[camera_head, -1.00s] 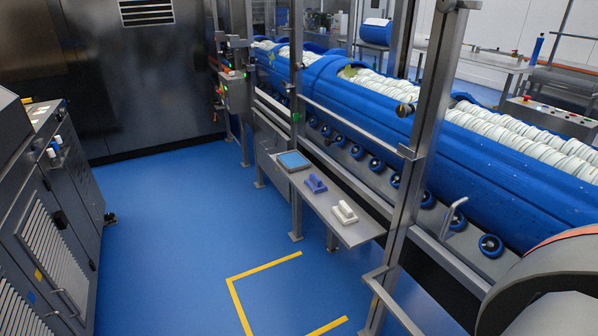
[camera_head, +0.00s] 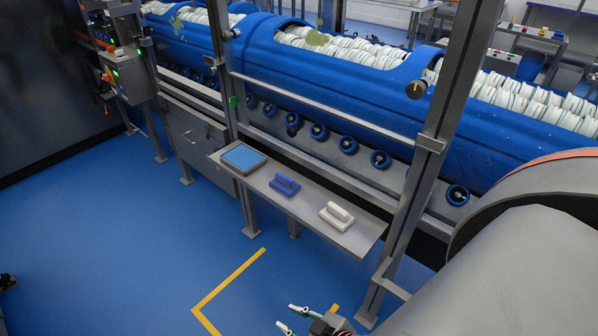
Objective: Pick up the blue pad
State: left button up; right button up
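A blue pad with a raised blue handle (camera_head: 285,186) lies on a narrow steel shelf (camera_head: 311,208), between two other items. A white handled pad (camera_head: 337,216) is to its right. A shallow grey tray with a light-blue surface (camera_head: 243,158) is to its left. My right gripper (camera_head: 284,316) shows at the bottom edge, its fingers spread and empty. In the picture it is well below the shelf, apart from the pad. Most of its body is cut off by the frame.
Steel posts (camera_head: 435,145) rise behind the shelf and at its right end. A long blue tub machine (camera_head: 320,90) with rollers runs behind it. The blue floor (camera_head: 120,240) in front is clear, with a yellow marking (camera_head: 228,282).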

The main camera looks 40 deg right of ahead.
aim_at(282, 184)
jog(key=i+j+z, duration=0.15)
jog(key=z, duration=0.2)
jog(key=i+j+z, duration=0.8)
jog(key=z, duration=0.2)
jog(key=i+j+z, duration=0.1)
jog(key=j+z, duration=0.25)
jog(key=j, duration=0.15)
jog(key=j+z, duration=0.3)
jog(key=i+j+z, duration=0.1)
jog(key=j+z, duration=0.25)
jog(key=j, duration=0.2)
